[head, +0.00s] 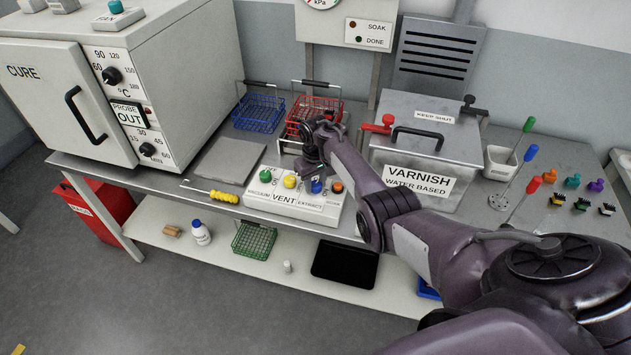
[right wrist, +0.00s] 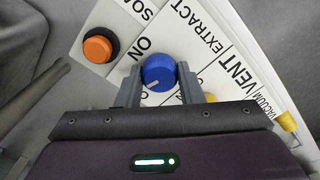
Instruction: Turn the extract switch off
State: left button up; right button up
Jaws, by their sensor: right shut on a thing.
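The extract switch is a blue knob (head: 316,187) on the white control panel (head: 262,205) at the front of the bench. In the right wrist view the blue knob (right wrist: 158,70) sits between my two fingers beside the words EXTRACT and ON. A short pale mark shows on the knob's lower side; ON is printed above it and to the left. My right gripper (head: 314,174) reaches down over the knob. In the right wrist view the gripper (right wrist: 160,80) is shut on it, one finger on each side. My left gripper is not in view.
Green (head: 265,175), yellow (head: 290,181) and orange (head: 337,187) knobs share the panel. Wire baskets (head: 259,112) stand behind, and the varnish tank (head: 425,140) is close on the right.

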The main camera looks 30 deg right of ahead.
aim_at(315, 184)
jog(key=shift+n, duration=1.6)
jog(key=shift+r, duration=0.1)
jog(key=o, duration=1)
jog(key=shift+c, duration=0.2)
jog(key=shift+r, duration=0.4)
notch_tip(315, 184, up, 7)
jog(key=shift+f, duration=0.1)
